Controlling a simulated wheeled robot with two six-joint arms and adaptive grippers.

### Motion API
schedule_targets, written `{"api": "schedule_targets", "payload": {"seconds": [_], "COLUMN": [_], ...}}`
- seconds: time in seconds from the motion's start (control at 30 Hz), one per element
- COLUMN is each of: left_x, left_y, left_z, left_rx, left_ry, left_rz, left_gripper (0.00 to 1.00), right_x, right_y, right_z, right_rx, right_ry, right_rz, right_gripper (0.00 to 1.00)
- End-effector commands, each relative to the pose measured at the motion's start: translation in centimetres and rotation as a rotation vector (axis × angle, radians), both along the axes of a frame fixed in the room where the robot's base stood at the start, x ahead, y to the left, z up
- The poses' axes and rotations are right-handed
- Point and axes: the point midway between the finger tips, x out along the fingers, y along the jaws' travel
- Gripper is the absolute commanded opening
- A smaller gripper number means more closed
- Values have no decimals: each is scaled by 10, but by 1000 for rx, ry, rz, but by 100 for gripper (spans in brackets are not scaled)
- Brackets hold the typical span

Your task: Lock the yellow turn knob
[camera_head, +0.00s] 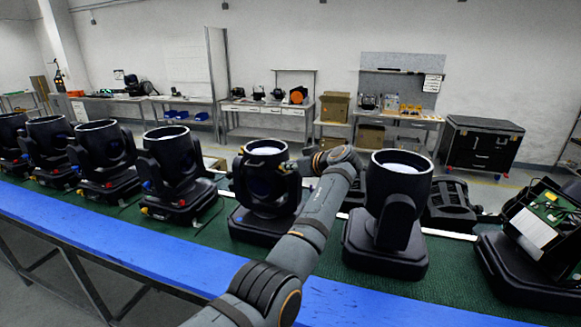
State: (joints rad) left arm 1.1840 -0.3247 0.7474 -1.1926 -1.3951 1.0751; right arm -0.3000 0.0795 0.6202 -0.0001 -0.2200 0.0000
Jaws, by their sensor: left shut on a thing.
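A black par can (259,190) stands upright on its square base on the green conveyor, near the middle of the head view. My left arm comes up from the bottom, and its wrist bends left toward this can. My left gripper (290,170) is at the upper right side of the can, by its yoke. It is shut on what seems to be the yellow turn knob there; the gripper hides the knob, so its position cannot be told. My right gripper is not in view.
Another par can (396,210) stands close to the right of my wrist. Several more (173,165) line the conveyor to the left. An opened unit with a green circuit board (551,208) sits at the far right. A blue edge (120,243) runs along the front.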

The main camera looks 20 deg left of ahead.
Motion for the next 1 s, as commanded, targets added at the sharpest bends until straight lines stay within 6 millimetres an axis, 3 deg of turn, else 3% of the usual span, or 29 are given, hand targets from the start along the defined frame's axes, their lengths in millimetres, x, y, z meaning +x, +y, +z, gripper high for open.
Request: {"api": "schedule_targets", "payload": {"seconds": [0.1, 0.13, 0.27, 0.57, 0.67, 1.0], "left_x": [-1, -1, 0, 0, 0, 0], "left_y": [0, 0, 0, 0, 0, 0], "left_z": [-4, -4, -3, -1, 10, 80], "left_rx": [-3, -3, -2, -1, -1, -1], "left_ry": [6, 6, 5, 3, 0, 2], "left_rz": [1, 1, 0, -1, -1, 1], "left_gripper": [0, 12, 30, 31, 31, 31], "right_x": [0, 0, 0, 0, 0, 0], "right_y": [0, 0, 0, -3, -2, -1], "right_z": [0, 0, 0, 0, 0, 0], "right_rx": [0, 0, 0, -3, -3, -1], "right_ry": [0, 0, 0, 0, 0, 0], "right_rz": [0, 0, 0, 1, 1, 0], "right_gripper": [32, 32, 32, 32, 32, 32]}}
